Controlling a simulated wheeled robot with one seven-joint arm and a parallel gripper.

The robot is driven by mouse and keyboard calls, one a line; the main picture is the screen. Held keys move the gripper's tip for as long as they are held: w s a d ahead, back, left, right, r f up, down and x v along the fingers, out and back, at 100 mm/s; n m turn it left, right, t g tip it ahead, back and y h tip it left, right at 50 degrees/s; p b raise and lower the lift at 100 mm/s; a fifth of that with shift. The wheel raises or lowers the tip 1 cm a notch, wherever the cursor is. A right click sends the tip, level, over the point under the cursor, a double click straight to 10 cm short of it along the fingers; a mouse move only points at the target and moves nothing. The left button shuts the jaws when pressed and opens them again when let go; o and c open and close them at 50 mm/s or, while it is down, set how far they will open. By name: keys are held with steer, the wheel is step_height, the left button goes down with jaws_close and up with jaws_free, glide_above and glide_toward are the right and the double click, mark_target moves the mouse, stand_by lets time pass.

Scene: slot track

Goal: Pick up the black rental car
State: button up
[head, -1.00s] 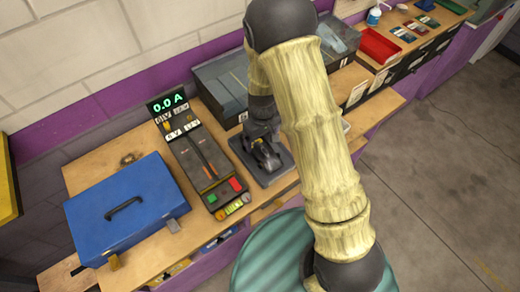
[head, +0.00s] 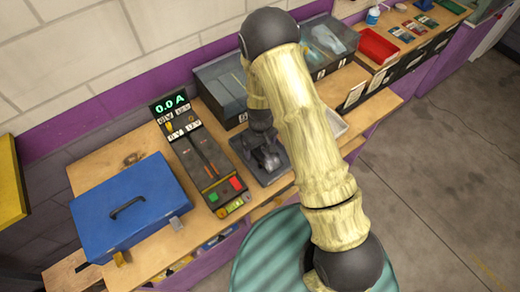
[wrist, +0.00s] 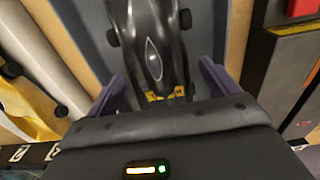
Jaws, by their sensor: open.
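The black car (wrist: 150,45) shows at the top middle of the wrist view, glossy, with a pale oval on its body and yellow parts at its near end. It lies on a grey tray (wrist: 92,35). My gripper (wrist: 162,75) is open, with one purple finger on each side of the car's near end. I cannot tell whether either finger touches it. In the head view my gripper (head: 264,140) is over the tray, and the car (head: 271,160) is partly hidden beneath it.
Left of the tray stands a control unit (head: 200,165) reading 0.0 A, then a blue case (head: 125,215). Grey clear-topped boxes (head: 225,85) stand behind. A red tray (head: 378,46) is farther right. A round green ribbed surface (head: 268,255) lies in front.

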steer(key=c, duration=1.2)
steer(key=shift+r, duration=0.15)
step_height(320, 180, up, 10)
steer(key=b, duration=0.3)
steer(key=shift+a, duration=0.1)
